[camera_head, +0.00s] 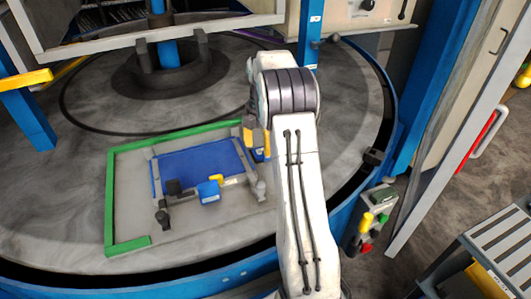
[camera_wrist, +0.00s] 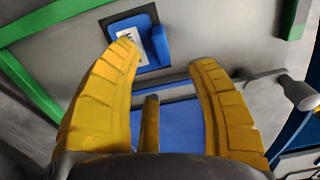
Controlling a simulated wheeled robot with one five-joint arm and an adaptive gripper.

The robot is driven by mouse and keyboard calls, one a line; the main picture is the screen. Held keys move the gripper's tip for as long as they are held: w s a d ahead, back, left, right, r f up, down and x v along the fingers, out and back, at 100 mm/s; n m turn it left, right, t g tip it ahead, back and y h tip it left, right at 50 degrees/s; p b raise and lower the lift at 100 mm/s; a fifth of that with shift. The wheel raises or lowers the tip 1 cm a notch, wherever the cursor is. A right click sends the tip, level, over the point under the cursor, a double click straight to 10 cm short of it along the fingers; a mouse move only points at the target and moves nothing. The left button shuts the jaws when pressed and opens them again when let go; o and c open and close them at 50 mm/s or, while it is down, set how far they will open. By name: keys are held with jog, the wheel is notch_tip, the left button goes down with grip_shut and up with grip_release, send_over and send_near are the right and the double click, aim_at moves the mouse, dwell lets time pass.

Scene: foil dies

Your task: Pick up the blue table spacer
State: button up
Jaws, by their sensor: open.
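A small blue block (camera_wrist: 157,45) with a white label, apparently the spacer, is near the top of the wrist view, on the grey table. My gripper (camera_wrist: 167,52) has its yellow fingers spread open and holds nothing. The left fingertip overlaps the block's left side in the picture; I cannot tell whether they touch. In the head view my gripper (camera_head: 256,142) is low at the right edge of the blue plate, and only a blue bit shows beside its fingers, mostly hidden.
A blue plate (camera_head: 190,165) lies on the grey round table (camera_head: 60,190) within a green frame (camera_head: 108,205). Another blue block (camera_head: 208,187) and clamps stand at its front edge. A grey clamp (camera_wrist: 300,93) is close right of my fingers. A dark post base stands behind.

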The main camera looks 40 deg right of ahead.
jog(key=shift+f, duration=2)
jog(key=shift+o, duration=0.2)
grip_shut()
